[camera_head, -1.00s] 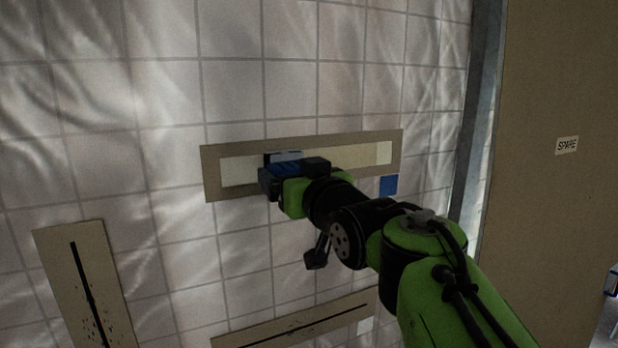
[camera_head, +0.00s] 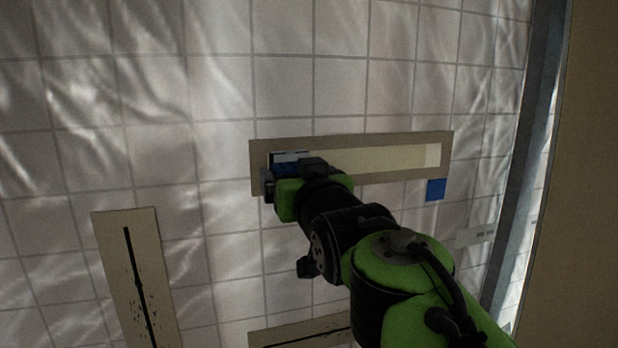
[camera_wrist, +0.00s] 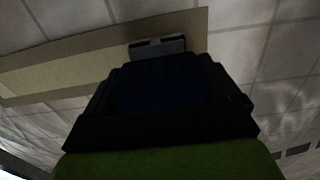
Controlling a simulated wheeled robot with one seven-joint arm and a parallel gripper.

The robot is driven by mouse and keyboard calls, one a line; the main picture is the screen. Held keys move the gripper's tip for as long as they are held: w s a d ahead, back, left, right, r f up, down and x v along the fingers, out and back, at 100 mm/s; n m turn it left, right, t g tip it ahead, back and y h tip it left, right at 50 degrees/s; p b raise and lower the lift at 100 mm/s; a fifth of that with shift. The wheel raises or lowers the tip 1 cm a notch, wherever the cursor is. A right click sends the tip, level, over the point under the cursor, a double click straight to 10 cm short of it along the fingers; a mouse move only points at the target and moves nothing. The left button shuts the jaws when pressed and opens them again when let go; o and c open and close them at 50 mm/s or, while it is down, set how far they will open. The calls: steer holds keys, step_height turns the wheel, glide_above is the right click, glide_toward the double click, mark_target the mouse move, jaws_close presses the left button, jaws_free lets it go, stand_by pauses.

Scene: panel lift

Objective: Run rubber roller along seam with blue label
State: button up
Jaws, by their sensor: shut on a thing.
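The seam with the blue label (camera_head: 436,189) is a horizontal panel (camera_head: 350,139) on the tiled wall, with a pale cream strip (camera_head: 390,159) inside a tan border. The label sits just below the panel's right end. My gripper (camera_head: 284,170) is at the left end of the strip, shut on a dark tool with a grey top edge, which I take as the rubber roller (camera_head: 290,156). In the wrist view the roller's grey edge (camera_wrist: 158,46) shows against the panel (camera_wrist: 110,57), beyond my dark gripper. Whether it touches the strip is hard to tell.
Another tan panel with a dark seam (camera_head: 138,285) is at the lower left. A further panel (camera_head: 300,333) with a dark seam lies below, partly behind my arm. A metal post (camera_head: 535,130) and a brown board (camera_head: 590,200) stand at the right.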

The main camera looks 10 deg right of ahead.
steer(key=shift+s+a, duration=0.2)
steer(key=shift+a, duration=1.55)
steer(key=shift+w+d+b, duration=0.25)
steer(key=shift+d+b, duration=0.35)
steer(key=shift+d, duration=1.25)
steer(key=shift+w+d+b, duration=0.2)
steer(key=shift+d+b, duration=0.35)
steer(key=shift+d, duration=1.25)
steer(key=w+d+p, duration=0.2)
steer(key=d+p, duration=0.2)
steer(key=d, duration=1)
steer(key=w+d+p, duration=0.2)
steer(key=d+p, duration=0.3)
steer(key=d, duration=0.9)
steer(key=shift+d, duration=0.25)
steer(key=shift+s+d+b, duration=0.2)
steer(key=shift+s+b, duration=0.3)
steer(key=shift+s, duration=1)
steer(key=shift+s+d+b, duration=0.2)
steer(key=shift+s+b, duration=0.25)
steer(key=shift+s, duration=1)
